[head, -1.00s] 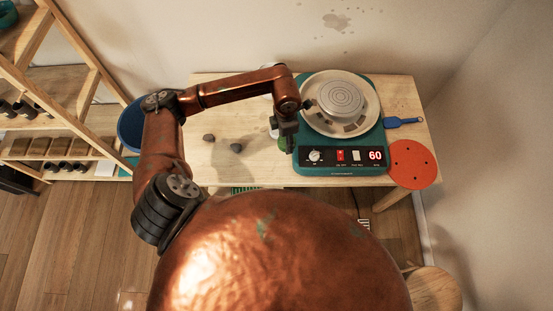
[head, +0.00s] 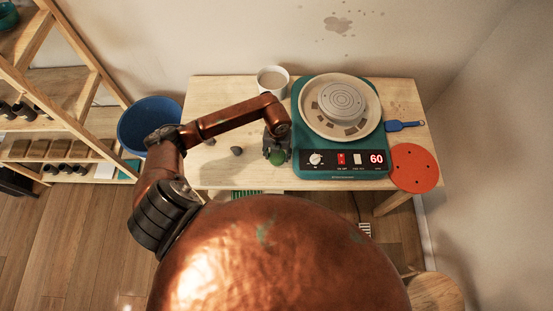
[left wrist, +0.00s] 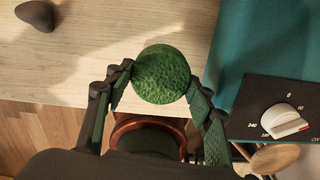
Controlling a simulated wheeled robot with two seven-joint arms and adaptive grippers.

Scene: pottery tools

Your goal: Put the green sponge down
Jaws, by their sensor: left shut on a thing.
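The green sponge (left wrist: 162,74) is round and textured. It sits between the two fingertips of my left gripper (left wrist: 160,82) in the left wrist view, and the fingers touch it on both sides. In the head view the sponge (head: 277,158) shows at the end of my left gripper (head: 276,151), over the front part of the wooden table (head: 215,173), just left of the teal pottery wheel. I cannot tell whether the sponge touches the table top. My right gripper is not in either view.
The teal pottery wheel (head: 340,172) stands close on the right, with an orange disc (head: 413,168) and a blue tool (head: 404,125) beyond. A white cup (head: 272,79) stands behind. The table's left part is mostly free.

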